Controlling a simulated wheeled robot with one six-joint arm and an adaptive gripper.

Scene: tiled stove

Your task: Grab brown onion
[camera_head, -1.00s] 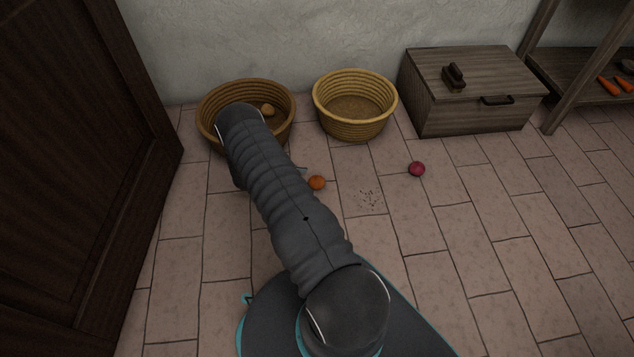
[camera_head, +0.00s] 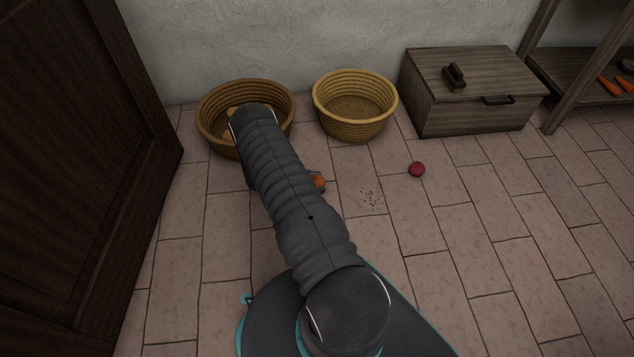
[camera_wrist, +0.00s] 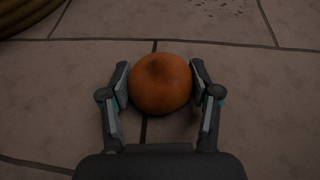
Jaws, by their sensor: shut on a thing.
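The brown onion (camera_wrist: 160,84) is a round orange-brown bulb on the tiled floor. In the wrist view it sits between the two fingers of my gripper (camera_wrist: 161,88), with a pad against each side, so the gripper is shut on it. In the head view the onion (camera_head: 319,181) shows just right of my arm, which hides most of the gripper. A purple-red onion (camera_head: 417,169) lies apart on the floor further right.
A brown basket (camera_head: 284,97) with potato-like items stands by the wall, partly behind my arm. An empty yellow basket (camera_head: 355,127) and a wooden chest (camera_head: 475,105) stand right of it. A dark door (camera_head: 80,180) is at left. Floor at right is clear.

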